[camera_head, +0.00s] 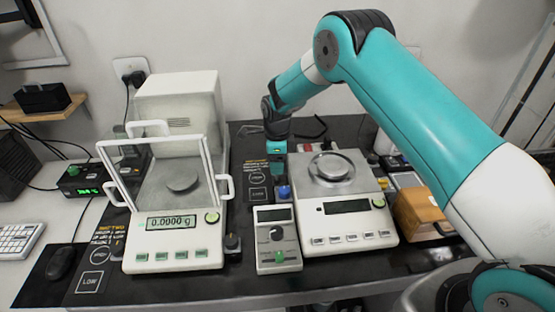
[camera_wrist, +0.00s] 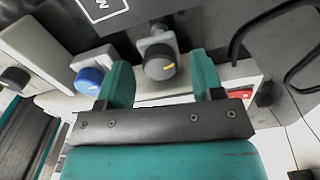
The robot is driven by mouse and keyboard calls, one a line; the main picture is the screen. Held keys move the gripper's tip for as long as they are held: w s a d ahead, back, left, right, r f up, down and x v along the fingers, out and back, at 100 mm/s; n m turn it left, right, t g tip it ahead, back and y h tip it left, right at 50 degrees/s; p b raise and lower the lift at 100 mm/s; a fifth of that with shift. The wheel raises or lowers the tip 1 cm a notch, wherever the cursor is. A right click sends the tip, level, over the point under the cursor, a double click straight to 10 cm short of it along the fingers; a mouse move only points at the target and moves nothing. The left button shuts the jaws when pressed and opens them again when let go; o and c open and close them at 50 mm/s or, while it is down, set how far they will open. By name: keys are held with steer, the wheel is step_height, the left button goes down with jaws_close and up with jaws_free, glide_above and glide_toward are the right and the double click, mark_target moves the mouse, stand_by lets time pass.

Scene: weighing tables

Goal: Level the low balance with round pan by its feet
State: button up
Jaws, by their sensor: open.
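The low balance with the round pan (camera_head: 342,213) stands right of centre in the head view. Its steel pan (camera_head: 332,167) is empty and its display (camera_head: 346,206) is dark. My gripper (camera_head: 277,158) points down by its back left side.
A taller balance with a draft shield (camera_head: 182,255) stands on the left, reading 0.0000 g. A small grey box with a dial (camera_head: 278,258) stands in front between the balances. A wooden block (camera_head: 418,213) is at the right. A cable (camera_wrist: 262,30) lies right of my gripper.

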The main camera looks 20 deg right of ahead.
steer(key=shift+f, duration=0.3)
steer(key=c, duration=0.9)
steer(key=shift+f+n+b, duration=0.15)
steer(key=shift+n+b, duration=0.6)
steer(key=shift+n, duration=1.55)
steer(key=o, duration=0.9)
steer(key=shift+r, duration=0.2)
step_height(320, 180, up, 17)
steer(key=b, duration=0.3)
steer(key=shift+r, duration=0.2)
